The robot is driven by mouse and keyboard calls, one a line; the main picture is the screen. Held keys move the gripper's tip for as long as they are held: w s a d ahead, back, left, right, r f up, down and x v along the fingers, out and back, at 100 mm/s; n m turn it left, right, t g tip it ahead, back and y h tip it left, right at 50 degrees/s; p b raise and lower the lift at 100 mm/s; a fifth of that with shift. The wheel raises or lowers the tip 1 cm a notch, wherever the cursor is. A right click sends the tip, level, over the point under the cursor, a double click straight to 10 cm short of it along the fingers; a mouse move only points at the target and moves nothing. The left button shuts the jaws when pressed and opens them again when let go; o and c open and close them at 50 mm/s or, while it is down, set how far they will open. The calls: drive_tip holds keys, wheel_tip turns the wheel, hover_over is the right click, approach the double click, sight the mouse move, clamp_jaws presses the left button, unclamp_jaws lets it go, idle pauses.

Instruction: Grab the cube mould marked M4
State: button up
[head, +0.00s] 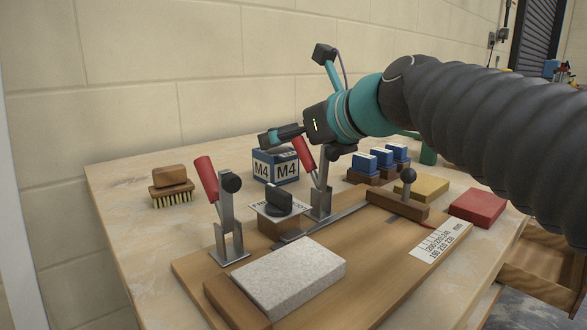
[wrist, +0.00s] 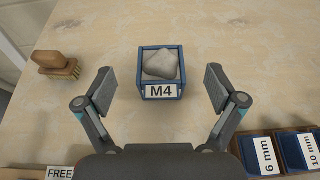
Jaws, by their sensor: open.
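The cube mould marked M4 (head: 276,167) is a blue box with white M4 labels, standing on the table behind the wooden fixture. In the wrist view the mould (wrist: 161,74) is seen from above, with a grey lump of mortar (wrist: 160,64) inside it. My gripper (wrist: 160,88) is open, with one finger to the left of the mould and one to the right, both clear of it. In the head view my gripper (head: 285,136) is near the mould's top and partly hides its upper edge. Nothing is between the fingers that I can see touching them.
A wooden brush (head: 171,186) lies left of the mould. Two red-handled clamps (head: 207,178) stand on the fixture board (head: 345,290), near a grey slab (head: 290,275). Several blue-topped blocks (head: 380,163) stand to the right. Table space between brush and mould is free.

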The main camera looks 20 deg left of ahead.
drive_tip(key=shift+w+a+f, duration=0.1)
drive_tip(key=shift+a+f, duration=0.05)
drive_tip(key=shift+f, duration=0.4)
drive_tip(key=shift+b+x, duration=0.3)
drive_tip(key=shift+x, duration=3.2)
drive_tip(key=shift+r, duration=0.15)
drive_tip(key=c, duration=1.5)
drive_tip(key=shift+c, duration=0.4)
drive_tip(key=shift+r, duration=0.15)
